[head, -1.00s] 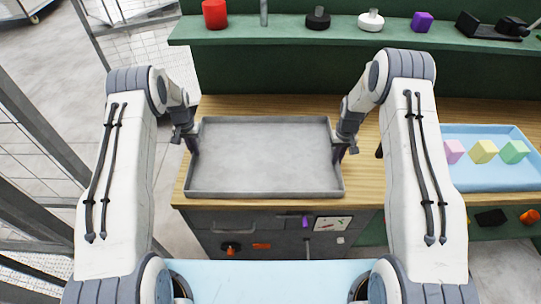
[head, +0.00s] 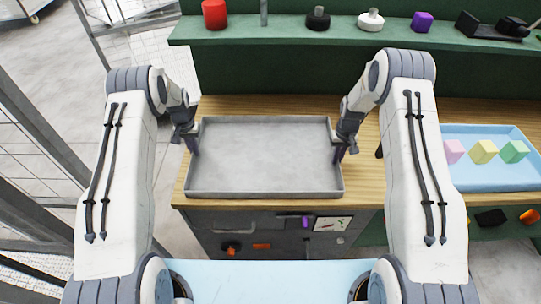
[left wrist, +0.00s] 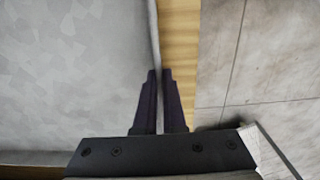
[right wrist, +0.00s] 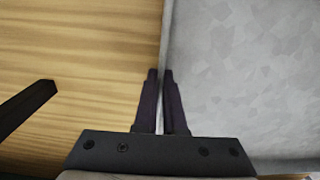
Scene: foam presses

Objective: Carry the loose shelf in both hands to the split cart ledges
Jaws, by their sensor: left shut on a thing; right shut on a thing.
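The loose shelf is a grey, shallow, rimmed metal tray (head: 265,160) over the wooden worktop in the middle of the head view. My left gripper (head: 192,144) is shut on its left rim, and my right gripper (head: 342,150) is shut on its right rim. In the left wrist view the fingers (left wrist: 159,80) pinch the thin rim of the shelf (left wrist: 70,70). In the right wrist view the fingers (right wrist: 160,78) pinch the opposite rim of the shelf (right wrist: 240,70). Whether the shelf touches the worktop is unclear. I cannot make out the split cart ledges.
The wooden worktop (head: 365,180) surrounds the shelf. A blue tray (head: 490,178) with pink, yellow and green blocks lies to the right. Wire fencing (head: 40,170) stands at the left.

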